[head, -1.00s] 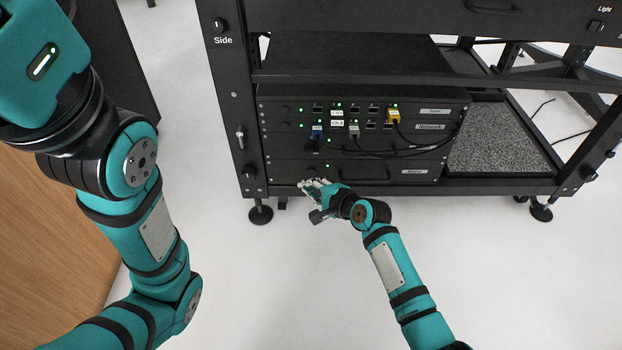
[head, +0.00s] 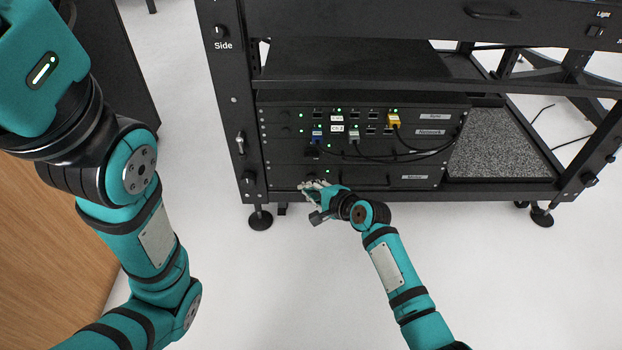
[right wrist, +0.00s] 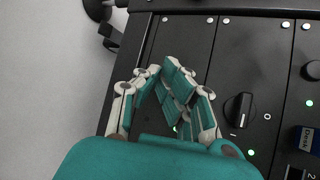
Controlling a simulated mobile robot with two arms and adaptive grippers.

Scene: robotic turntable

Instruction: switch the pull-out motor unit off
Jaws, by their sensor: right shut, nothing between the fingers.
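The motor unit (head: 414,177) is the lowest black panel in the rack, with a "Motor" label, a handle and a lit green lamp near its left end. My right gripper (head: 314,185) is at the left end of this panel, fingers shut and empty. In the right wrist view the shut fingers (right wrist: 172,85) cover part of the lowest panel; any knob behind them is hidden, and contact cannot be told. A green lamp shows beside them. My left arm is at the left of the head view, its gripper out of frame.
Above the motor unit is another panel with a black rotary knob (right wrist: 238,108) marked I and O, close to my fingers. Higher up, the network unit (head: 430,131) has cables plugged in. A wooden surface (head: 40,240) lies at left. The floor in front is clear.

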